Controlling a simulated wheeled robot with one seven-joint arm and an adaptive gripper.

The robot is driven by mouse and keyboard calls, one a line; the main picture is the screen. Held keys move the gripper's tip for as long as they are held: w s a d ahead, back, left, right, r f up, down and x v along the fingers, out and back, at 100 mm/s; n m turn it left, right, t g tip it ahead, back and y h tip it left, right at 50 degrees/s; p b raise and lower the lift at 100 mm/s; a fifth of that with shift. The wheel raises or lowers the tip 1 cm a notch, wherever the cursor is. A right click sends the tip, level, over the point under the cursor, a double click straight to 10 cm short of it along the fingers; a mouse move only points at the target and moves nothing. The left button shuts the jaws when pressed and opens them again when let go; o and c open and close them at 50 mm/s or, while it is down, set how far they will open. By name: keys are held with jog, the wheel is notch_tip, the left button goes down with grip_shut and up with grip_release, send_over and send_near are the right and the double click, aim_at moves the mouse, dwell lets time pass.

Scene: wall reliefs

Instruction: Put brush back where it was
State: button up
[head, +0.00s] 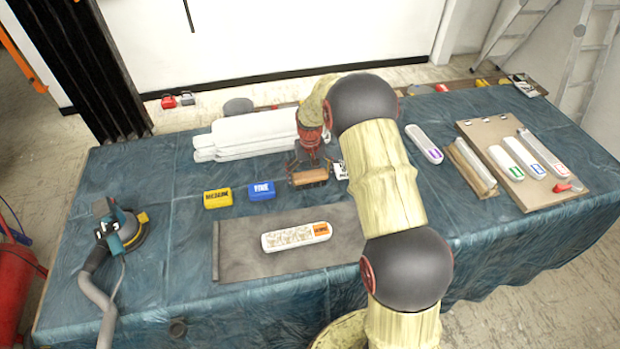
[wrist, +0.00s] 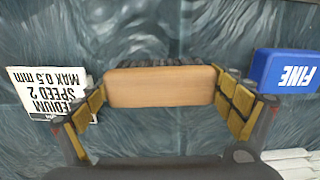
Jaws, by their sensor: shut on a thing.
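The brush (head: 310,176) has a wooden back and dark bristles. My gripper (head: 308,172) is shut on it near the middle of the table. In the wrist view the brush (wrist: 160,87) lies crosswise between the two yellow-padded fingers of my gripper (wrist: 165,95), its bristles showing along the far edge. It is over or on the blue cloth; I cannot tell whether it touches.
A yellow block (head: 217,198) stands left of the blue block (head: 261,191). A grey mat (head: 240,258) bears a white relief piece (head: 296,237) in front. White bars (head: 245,133) lie behind. A sander (head: 120,228) is at left, and a board (head: 490,130) with white pieces at right.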

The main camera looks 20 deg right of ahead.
jog(key=o, duration=0.9)
notch_tip(320, 180, up, 13)
jog(key=p, duration=0.3)
notch_tip(320, 180, up, 11)
jog(key=t, duration=0.1)
send_over(310, 174)
jog(key=s+a, duration=0.4)
jog(key=s, duration=0.1)
jog(key=s+a+r+n+t, duration=0.15)
jog(key=s+a+r, duration=0.25)
jog(key=s+r, duration=0.6)
jog(key=s+a+t, duration=0.1)
jog(key=s+a, duration=0.1)
jog(key=s, duration=0.8)
jog(key=s+a+r+t, duration=0.1)
jog(key=s+a+t, duration=0.1)
jog(key=s, duration=0.8)
jog(key=shift+s+a+n, duration=0.15)
jog(key=shift+a+n, duration=0.2)
jog(key=shift+a, duration=0.2)
jog(key=shift+r, duration=0.15)
